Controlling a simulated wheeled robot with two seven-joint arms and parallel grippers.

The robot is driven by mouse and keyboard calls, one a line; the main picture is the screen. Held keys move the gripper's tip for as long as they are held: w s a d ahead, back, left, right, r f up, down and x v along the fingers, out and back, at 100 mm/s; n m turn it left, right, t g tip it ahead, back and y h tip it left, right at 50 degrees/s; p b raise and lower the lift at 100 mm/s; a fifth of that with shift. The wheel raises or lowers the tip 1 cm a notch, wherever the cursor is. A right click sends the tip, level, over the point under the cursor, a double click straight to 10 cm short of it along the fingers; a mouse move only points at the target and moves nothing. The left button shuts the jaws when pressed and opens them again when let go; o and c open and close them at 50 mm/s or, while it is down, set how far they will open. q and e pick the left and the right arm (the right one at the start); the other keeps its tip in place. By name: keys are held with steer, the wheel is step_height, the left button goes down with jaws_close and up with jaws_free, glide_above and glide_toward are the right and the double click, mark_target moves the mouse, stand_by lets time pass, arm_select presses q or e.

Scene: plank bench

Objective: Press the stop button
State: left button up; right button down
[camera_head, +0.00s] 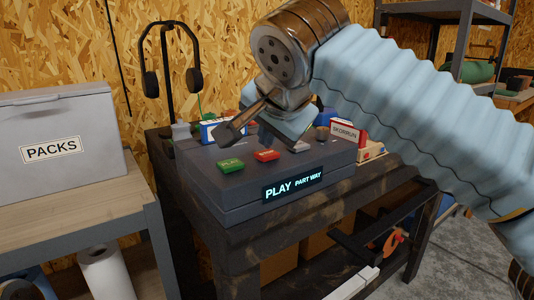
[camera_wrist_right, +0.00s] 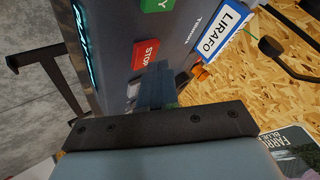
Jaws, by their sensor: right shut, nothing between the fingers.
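The red STOP button (camera_head: 266,156) sits on top of a dark box-shaped device (camera_head: 240,202), between a green button (camera_head: 231,165) on its left and a grey button (camera_head: 301,147) on its right. The stop button also shows in the wrist view (camera_wrist_right: 145,54), just beyond my fingertips. My right gripper (camera_wrist_right: 155,72) is shut and empty, above the device top close to the stop button. I cannot tell whether the tips touch anything. In the head view my right wrist hangs over the back of the device. My left gripper is not in view.
The device front reads "PLAY PART WAY" (camera_head: 293,185). Small boxes, one marked LIRAFO (camera_wrist_right: 222,28) and one marked SKORRUN (camera_head: 347,133), stand around it. A headphone stand (camera_head: 168,75) is behind. A grey PACKS box (camera_head: 60,130) is on the left bench.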

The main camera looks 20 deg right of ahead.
mark_target(269, 155)
steer(key=shift+f+b, duration=0.45)
steer(key=shift+b, duration=0.05)
stand_by(0.4)
steer(key=shift+r, duration=0.15)
steer(key=shift+r+p, duration=0.75)
step_height(269, 155, up, 3)
steer(key=p, duration=0.2)
steer(key=shift+p, duration=0.3)
steer(key=shift+r+p, duration=0.4)
steer(key=shift+r, duration=0.6)
